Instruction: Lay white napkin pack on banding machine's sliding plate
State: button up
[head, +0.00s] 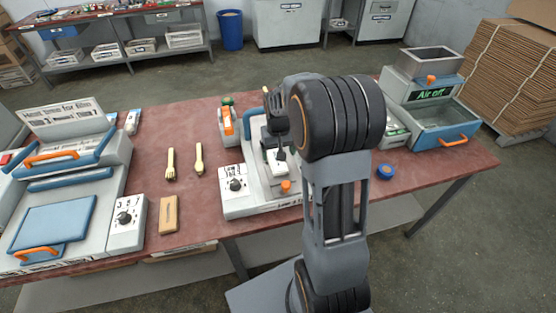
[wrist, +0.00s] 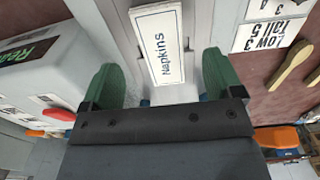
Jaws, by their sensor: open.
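The white napkin pack (wrist: 158,45), labelled "Napkins", lies flat in a light grey channel of the banding machine (wrist: 207,20) in the wrist view. In the head view the pack (head: 274,163) shows small and partly covered under my gripper (head: 279,148), near the middle of the banding machine (head: 245,205). The channel looks like the sliding plate, but I cannot tell the plate's edges. My gripper (wrist: 160,80) is open. Its green fingers stand on both sides of the pack's near end, with gaps to it. My arm hides the machine's right part in the head view.
A wooden fork (head: 170,165) and spoon (head: 199,160) lie left of the banding machine, with a wooden piece (head: 168,214) nearer the front. A sealing machine (head: 60,190) fills the table's left end.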

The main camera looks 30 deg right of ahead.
aim_at(278, 165)
notch_tip(278, 165, up, 6)
jog(key=s+a+r+n+t, duration=0.1)
jog(key=s+a+r+t, duration=0.1)
jog(key=s+a, duration=0.3)
jog(key=s+a+r+n+t, duration=0.1)
jog(key=s+a, duration=0.3)
jog(key=s, duration=0.7)
jog(key=shift+a+r+t, duration=0.35)
jog(key=shift+t, duration=0.05)
